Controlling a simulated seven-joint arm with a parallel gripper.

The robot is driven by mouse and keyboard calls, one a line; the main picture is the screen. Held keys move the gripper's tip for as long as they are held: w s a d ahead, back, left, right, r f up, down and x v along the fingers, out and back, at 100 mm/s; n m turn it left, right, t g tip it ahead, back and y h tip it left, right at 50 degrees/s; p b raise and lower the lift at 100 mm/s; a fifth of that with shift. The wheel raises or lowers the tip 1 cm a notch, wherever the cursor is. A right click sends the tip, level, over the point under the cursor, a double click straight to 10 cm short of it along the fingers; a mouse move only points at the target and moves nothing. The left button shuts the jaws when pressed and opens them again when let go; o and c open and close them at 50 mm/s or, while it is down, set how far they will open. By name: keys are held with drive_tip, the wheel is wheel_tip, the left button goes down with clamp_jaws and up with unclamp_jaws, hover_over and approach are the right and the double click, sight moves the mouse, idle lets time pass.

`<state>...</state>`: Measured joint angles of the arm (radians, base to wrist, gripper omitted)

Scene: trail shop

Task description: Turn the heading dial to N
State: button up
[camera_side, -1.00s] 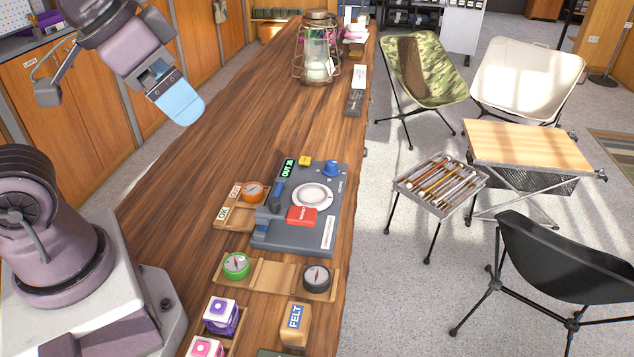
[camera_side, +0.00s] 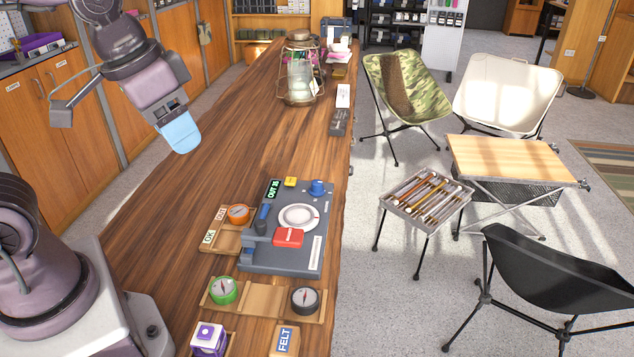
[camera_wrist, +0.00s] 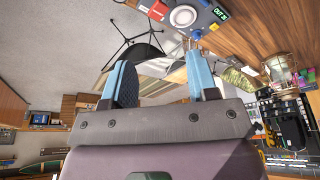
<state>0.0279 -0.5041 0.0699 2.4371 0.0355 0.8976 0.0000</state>
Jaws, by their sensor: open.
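A grey instrument panel (camera_side: 275,256) lies on the wooden counter in the side view. A blue knob (camera_side: 318,187) stands at its far right corner and looks like the heading dial; its markings and pointer are too small to read. A white ring-shaped disc (camera_side: 299,217) sits mid-panel beside a red block (camera_side: 288,237). A small display (camera_side: 273,189) reads "OUT" with an unclear number. My gripper (camera_side: 180,135) hangs above the counter's left side, well apart from the panel. In the wrist view my gripper (camera_wrist: 158,62) has its blue fingers apart with nothing between them.
An orange compass (camera_side: 238,214) sits in a tray left of the panel. Green (camera_side: 223,291) and black (camera_side: 305,300) compasses sit in a nearer tray. A lantern (camera_side: 300,97) stands far back; the counter between is clear.

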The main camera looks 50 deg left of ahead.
drive_tip(key=w+a+f+m+t+y, duration=0.1)
drive_tip(key=w+a+m+y, duration=0.2)
drive_tip(key=w+a, duration=0.6)
drive_tip(key=w+a+f+m+t+y, duration=0.1)
drive_tip(key=w+a+m+y, duration=0.2)
drive_tip(key=w+a, duration=0.55)
drive_tip(key=w+f+m+t+h, duration=0.1)
drive_tip(key=w+f+m+t, duration=0.1)
drive_tip(key=w+m, duration=0.7)
drive_tip(key=w+f+m+t+h, duration=0.1)
drive_tip(key=w+f+m+t, duration=0.2)
drive_tip(key=w+m, duration=0.65)
drive_tip(key=m+g+h, duration=0.4)
drive_tip(key=m+g, duration=0.6)
drive_tip(key=m, duration=1.3)
approach(317, 182)
drive_tip(key=shift+n, duration=0.25)
drive_tip(key=f, duration=0.9)
drive_tip(key=shift+w+f, duration=0.25)
drive_tip(key=shift+f, duration=0.1)
